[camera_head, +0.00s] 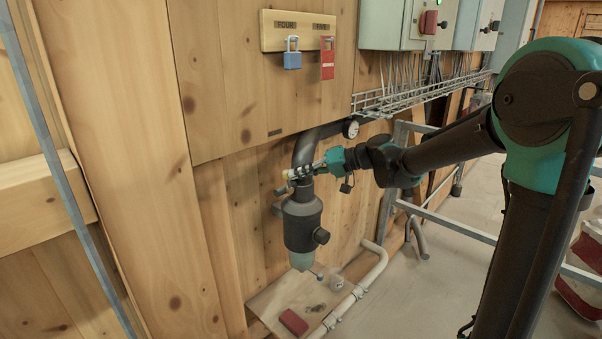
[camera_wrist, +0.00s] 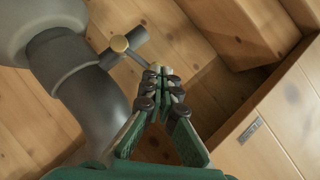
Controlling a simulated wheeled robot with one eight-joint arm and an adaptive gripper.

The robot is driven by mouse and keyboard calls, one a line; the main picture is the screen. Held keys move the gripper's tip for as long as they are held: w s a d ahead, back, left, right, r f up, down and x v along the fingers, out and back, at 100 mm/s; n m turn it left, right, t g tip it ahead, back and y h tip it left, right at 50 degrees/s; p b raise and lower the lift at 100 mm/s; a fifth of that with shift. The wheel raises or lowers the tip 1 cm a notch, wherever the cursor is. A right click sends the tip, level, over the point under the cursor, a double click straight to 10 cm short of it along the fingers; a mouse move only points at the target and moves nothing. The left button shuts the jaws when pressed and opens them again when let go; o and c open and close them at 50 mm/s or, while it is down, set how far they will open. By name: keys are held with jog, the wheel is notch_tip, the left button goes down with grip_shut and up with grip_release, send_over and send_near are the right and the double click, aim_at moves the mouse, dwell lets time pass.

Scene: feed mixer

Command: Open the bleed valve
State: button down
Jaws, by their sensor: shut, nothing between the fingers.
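The dark filter-like body (camera_head: 303,222) hangs on a dark pipe (camera_head: 303,150) by the wooden wall, with a pale bowl below it. A small T-shaped handle with a brass-coloured cap (camera_wrist: 121,43) sits beside the grey collar in the wrist view; it looks like the bleed valve, though no label shows. My gripper (camera_head: 290,174) is at the pipe just above the body. In the wrist view my gripper (camera_wrist: 156,70) is shut and empty, its fingertips close to the handle's thin stem. I cannot tell whether they touch it.
A wooden board with a blue padlock (camera_head: 292,59) and a red tag (camera_head: 327,62) hangs above. A wire tray (camera_head: 400,97) and grey cabinets are at upper right. A pale pipe (camera_head: 362,285) and red block (camera_head: 293,322) lie low. Metal rails stand at right.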

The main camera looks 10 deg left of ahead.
jog(key=s+a+f+n+t+h, duration=0.1)
jog(key=n+t, duration=0.1)
jog(key=s+a+f+n+t+h, duration=0.1)
jog(key=s, duration=0.1)
jog(key=s+a+f+n+t+h, duration=0.1)
jog(key=s+n+t+h, duration=0.1)
jog(key=shift+n+t, duration=0.3)
jog(key=shift+d+f, duration=0.1)
dwell(0.4)
jog(key=shift+w+d+f, duration=0.2)
jog(key=shift+w+d, duration=0.1)
jog(key=shift+w, duration=0.3)
